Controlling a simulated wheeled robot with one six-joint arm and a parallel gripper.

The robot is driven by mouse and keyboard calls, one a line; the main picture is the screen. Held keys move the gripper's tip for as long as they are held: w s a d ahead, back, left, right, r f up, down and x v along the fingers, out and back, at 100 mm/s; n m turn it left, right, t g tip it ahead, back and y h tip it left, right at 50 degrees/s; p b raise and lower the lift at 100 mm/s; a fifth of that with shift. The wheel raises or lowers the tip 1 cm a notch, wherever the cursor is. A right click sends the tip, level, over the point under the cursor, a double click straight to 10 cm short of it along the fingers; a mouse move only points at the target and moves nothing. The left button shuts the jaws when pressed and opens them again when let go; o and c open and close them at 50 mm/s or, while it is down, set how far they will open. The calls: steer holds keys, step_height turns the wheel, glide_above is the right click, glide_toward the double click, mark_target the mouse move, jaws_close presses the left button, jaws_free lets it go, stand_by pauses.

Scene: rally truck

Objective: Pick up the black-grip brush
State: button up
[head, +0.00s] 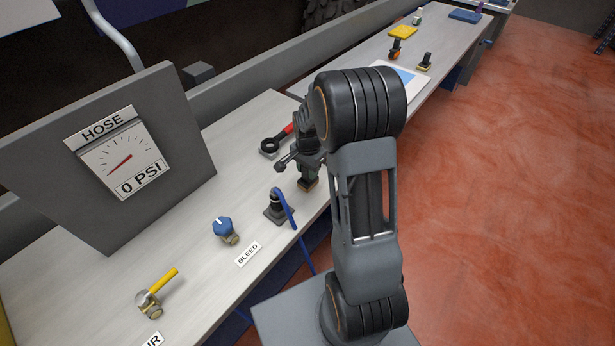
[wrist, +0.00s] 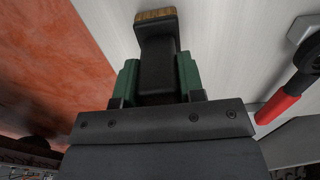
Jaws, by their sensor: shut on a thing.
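A brush with a black grip and tan bristles (wrist: 155,15) is between the green-padded fingers of my gripper (wrist: 158,78) in the wrist view. The fingers are shut on its black grip from both sides, and the bristle end points away from the gripper. In the head view my gripper (head: 308,160) is over the front part of the bench, and the brush's tan end (head: 308,185) shows below it. I cannot tell whether the bristles touch the bench top. My arm hides part of the bench behind the gripper.
A red-handled black tool (head: 276,141) lies just left of the gripper on the bench (head: 190,255). A blue-levered valve (head: 279,208) stands in front. Farther back are a blue-and-white sheet (head: 403,79), an orange-topped item (head: 396,48) and another black-topped item (head: 425,62).

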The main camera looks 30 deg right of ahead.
steer(key=shift+r, duration=0.1)
steer(key=shift+c, duration=0.3)
steer(key=shift+r, duration=0.2)
steer(key=r, duration=0.3)
steer(key=shift+s+d+r, duration=0.15)
steer(key=shift+s, duration=0.1)
steer(key=s+d+r+b, duration=0.2)
steer(key=s+d+r, duration=0.1)
steer(key=s+r, duration=0.6)
steer(key=shift+s+d+b, duration=0.2)
steer(key=shift+s+b, duration=0.2)
steer(key=shift+s, duration=1.6)
steer(key=o, duration=0.4)
steer(key=c, duration=0.5)
